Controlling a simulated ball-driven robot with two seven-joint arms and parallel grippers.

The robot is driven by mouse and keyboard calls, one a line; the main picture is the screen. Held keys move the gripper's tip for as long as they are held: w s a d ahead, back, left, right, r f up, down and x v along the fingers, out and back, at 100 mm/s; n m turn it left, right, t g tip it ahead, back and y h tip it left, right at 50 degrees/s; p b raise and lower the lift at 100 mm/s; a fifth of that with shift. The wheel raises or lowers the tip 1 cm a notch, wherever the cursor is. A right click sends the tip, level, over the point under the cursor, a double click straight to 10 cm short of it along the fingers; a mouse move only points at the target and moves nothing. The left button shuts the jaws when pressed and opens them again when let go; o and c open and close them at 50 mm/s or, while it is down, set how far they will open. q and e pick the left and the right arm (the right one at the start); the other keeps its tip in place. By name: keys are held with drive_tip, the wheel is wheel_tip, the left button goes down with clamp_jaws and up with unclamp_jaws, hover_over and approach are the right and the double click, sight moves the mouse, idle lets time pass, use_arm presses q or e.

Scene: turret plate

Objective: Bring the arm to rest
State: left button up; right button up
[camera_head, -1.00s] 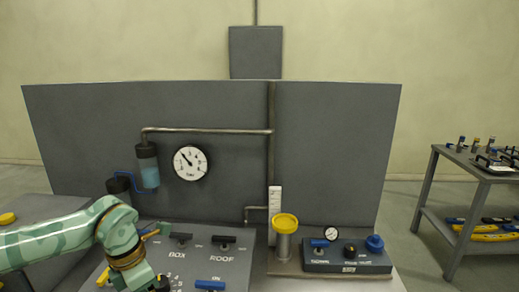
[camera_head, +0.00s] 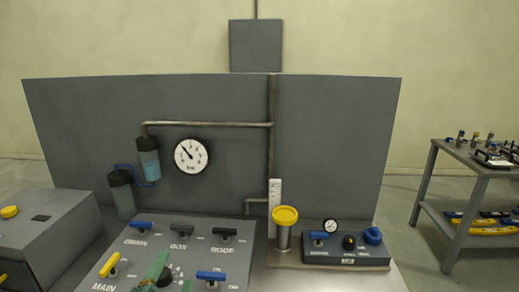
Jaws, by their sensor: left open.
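Neither of my arms and neither gripper shows in the head view now. The sloped valve panel (camera_head: 205,255) is unobstructed in the lower middle. Its blue DRAIN lever (camera_head: 143,225), black BOX lever (camera_head: 182,229) and black ROOF lever (camera_head: 223,231) lie about level in the back row. The yellow MAIN lever (camera_head: 109,265) is tilted at the left. A green pointer-like handle (camera_head: 155,268) with a dark hub stands by the numbers at the front. A blue lever (camera_head: 211,275) lies to its right. The bottom edge cuts off the panel's front.
A grey backboard with a round gauge (camera_head: 191,156) and pipes stands behind. Two canisters (camera_head: 122,195) stand at its left. A yellow-capped post (camera_head: 285,216) and a dark control box (camera_head: 345,256) are at right. A grey box (camera_head: 45,232) sits left; a loaded cart (camera_head: 480,180) stands far right.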

use_arm(q)
drive_tip(key=s+a+f+n+g+y, duration=0.6)
drive_tip(key=s+a+f+g, duration=0.7)
drive_tip(key=s+f, duration=0.45)
drive_tip(key=s+d+f+g+h+b, duration=0.1)
drive_tip(key=s+d+f+h, duration=0.1)
drive_tip(key=f, duration=1.2)
drive_tip(key=s+d+f+h+b, duration=0.1)
drive_tip(key=s+d+f+b, duration=0.1)
drive_tip(key=f, duration=1.2)
drive_tip(key=s+f+n+g+h+b, duration=0.1)
drive_tip(key=s+f+n+g, duration=0.2)
drive_tip(key=s+f, duration=1.4)
drive_tip(key=s+n, duration=0.1)
drive_tip(key=s, duration=0.1)
drive_tip(key=shift+s+h+b, duration=0.3)
drive_tip(key=shift+s+h, duration=0.1)
drive_tip(key=shift+f, duration=0.1)
